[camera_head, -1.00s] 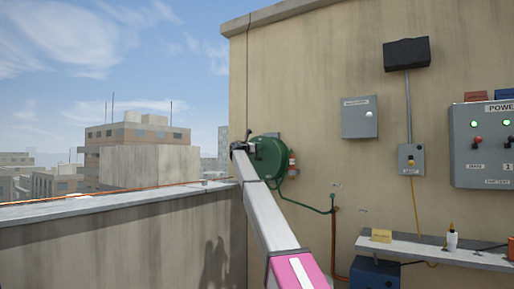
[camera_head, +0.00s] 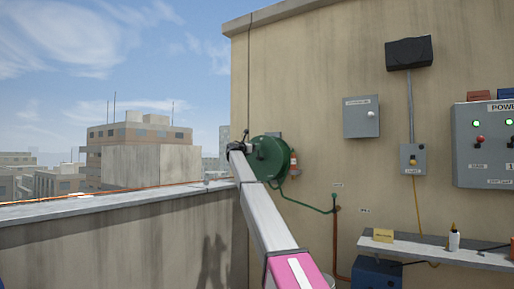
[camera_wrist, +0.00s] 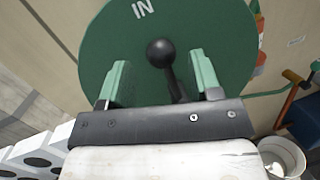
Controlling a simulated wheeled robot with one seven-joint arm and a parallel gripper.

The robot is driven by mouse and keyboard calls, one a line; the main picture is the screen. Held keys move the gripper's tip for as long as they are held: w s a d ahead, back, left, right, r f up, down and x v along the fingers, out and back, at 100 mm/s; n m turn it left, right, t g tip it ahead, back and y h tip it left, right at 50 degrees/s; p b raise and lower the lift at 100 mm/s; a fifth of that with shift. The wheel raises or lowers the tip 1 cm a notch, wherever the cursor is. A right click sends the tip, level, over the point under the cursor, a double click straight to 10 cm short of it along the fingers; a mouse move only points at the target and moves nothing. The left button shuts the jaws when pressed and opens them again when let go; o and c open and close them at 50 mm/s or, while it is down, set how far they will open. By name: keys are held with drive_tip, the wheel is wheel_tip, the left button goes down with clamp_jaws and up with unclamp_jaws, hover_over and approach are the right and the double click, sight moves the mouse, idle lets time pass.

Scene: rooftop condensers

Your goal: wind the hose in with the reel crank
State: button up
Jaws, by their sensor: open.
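The green hose reel (camera_head: 272,158) is mounted on the beige wall, at the end of my outstretched arm. In the wrist view its round green face (camera_wrist: 205,25) fills the upper middle and bears the word "IN". The crank, a black ball knob (camera_wrist: 160,53) on a dark arm, shows between the two green fingers of my gripper (camera_wrist: 160,82). The fingers are apart on either side of the knob and none visibly touches it. In the head view my gripper is mostly hidden behind my arm. An orange hose (camera_head: 110,193) lies along the parapet top.
The parapet (camera_head: 120,245) runs along the left. A shelf (camera_head: 450,250) with a bottle (camera_head: 454,238) and a yellow block, and a power panel (camera_head: 485,145), are at right. A white bucket (camera_wrist: 283,155) stands low right in the wrist view.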

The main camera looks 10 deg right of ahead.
drive_tip(key=v, duration=0.7)
drive_tip(key=shift+s, duration=0.15)
drive_tip(key=shift+a, duration=0.15)
drive_tip(key=shift+f, duration=0.1)
drive_tip(key=s+d+f+m+g+y, duration=0.3)
drive_tip(key=s+f, duration=0.5)
drive_tip(key=f, duration=0.9)
drive_tip(key=s+d+f+m+g+y, duration=0.1)
drive_tip(key=s+d+f+m+y, duration=0.2)
drive_tip(key=s+f, duration=0.95)
drive_tip(key=s+d+f+m+g+y, duration=0.1)
drive_tip(key=s+d+f+m+g, duration=0.25)
drive_tip(key=f, duration=1.75)
drive_tip(key=s+f+m+g+y, duration=0.1)
drive_tip(key=s+f+m+y, duration=0.2)
drive_tip(key=s+f, duration=0.6)
drive_tip(key=s+f+m+g+y, duration=0.2)
drive_tip(key=s+f+m, duration=0.4)
drive_tip(key=s, duration=1.4)
drive_tip(key=s+f+m+g+y, duration=0.1)
drive_tip(key=s+f+m+y, duration=0.2)
drive_tip(key=s+f, duration=1)
drive_tip(key=shift+s+d+f+m+g+y, duration=0.3)
drive_tip(key=shift+s+d+f+m+g, duration=0.1)
drive_tip(key=shift+s+m, duration=0.7)
